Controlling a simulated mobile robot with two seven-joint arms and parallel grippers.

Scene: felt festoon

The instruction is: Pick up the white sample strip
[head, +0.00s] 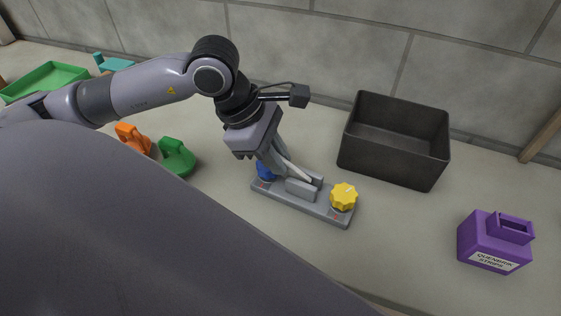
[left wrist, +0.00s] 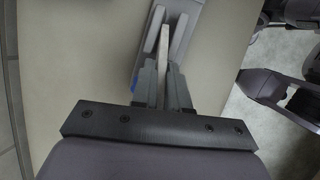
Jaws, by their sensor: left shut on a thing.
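The white sample strip (head: 294,171) is between the fingers of my left gripper (head: 276,158) and slants down to the right. It also shows in the left wrist view (left wrist: 164,45), pinched between the two fingers (left wrist: 160,78). My left gripper is shut on it. The strip's far end is over the grey fixture (head: 318,208), close to its raised middle block; I cannot tell whether they touch. The fixture has a yellow knob (head: 343,196) at its right end and a blue knob (head: 264,171) at its left, partly hidden by the gripper. My right gripper does not show.
A dark open bin (head: 397,168) stands behind and right of the fixture. A purple labelled holder (head: 487,247) is at the far right. Green (head: 177,157) and orange (head: 133,139) pieces and a green tray (head: 42,84) are left. The counter between fixture and purple holder is clear.

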